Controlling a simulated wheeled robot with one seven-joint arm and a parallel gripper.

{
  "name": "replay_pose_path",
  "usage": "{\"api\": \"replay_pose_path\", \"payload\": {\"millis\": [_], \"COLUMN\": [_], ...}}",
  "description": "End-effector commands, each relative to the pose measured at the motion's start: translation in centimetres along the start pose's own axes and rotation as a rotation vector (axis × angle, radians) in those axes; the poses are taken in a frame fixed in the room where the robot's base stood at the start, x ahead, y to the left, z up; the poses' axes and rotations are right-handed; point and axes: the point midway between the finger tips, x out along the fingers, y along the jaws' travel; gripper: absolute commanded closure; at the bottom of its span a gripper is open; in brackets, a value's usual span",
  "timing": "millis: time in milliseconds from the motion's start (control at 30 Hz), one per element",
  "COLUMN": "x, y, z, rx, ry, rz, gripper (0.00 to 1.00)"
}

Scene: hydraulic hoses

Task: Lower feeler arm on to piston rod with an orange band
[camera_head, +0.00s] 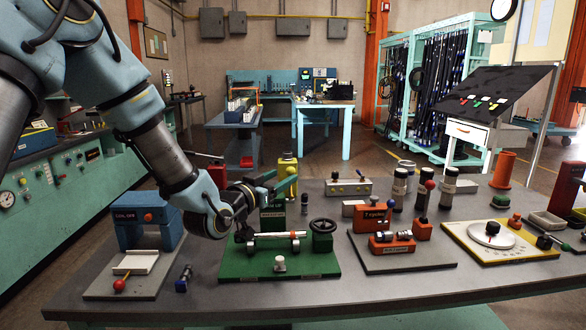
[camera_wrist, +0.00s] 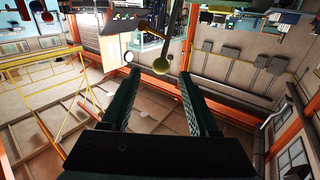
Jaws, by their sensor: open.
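A green gauge stand (camera_head: 232,266) sits in the middle of the bench. In the wrist view my gripper (camera_wrist: 159,73) is open. My gripper and wrist partly hide the feeler arm in the head view.
A blue unit (camera_head: 148,215) stands left, with a red-knobbed clamp before it. A yellow bottle (camera_head: 288,172) stands just behind my gripper. An orange-red fixture (camera_head: 392,243) and a yellow-edged plate (camera_head: 514,250) are to the right. The front bench edge is mostly clear.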

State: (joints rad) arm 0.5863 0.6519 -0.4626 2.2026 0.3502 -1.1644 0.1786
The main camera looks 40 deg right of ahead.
Motion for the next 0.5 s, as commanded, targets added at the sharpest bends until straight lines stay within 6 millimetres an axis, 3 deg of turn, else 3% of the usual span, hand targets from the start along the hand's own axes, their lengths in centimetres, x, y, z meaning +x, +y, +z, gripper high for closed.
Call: {"api": "replay_pose_path", "payload": {"millis": [300, 500], "x": [5.9, 8.0], "y": [0.0, 0.0], "z": [-0.3, -0.1], "rx": [-0.001, 0.0], "ry": [-0.002, -0.002], "rz": [0.0, -0.001], "gripper": [0.39, 0.39]}}
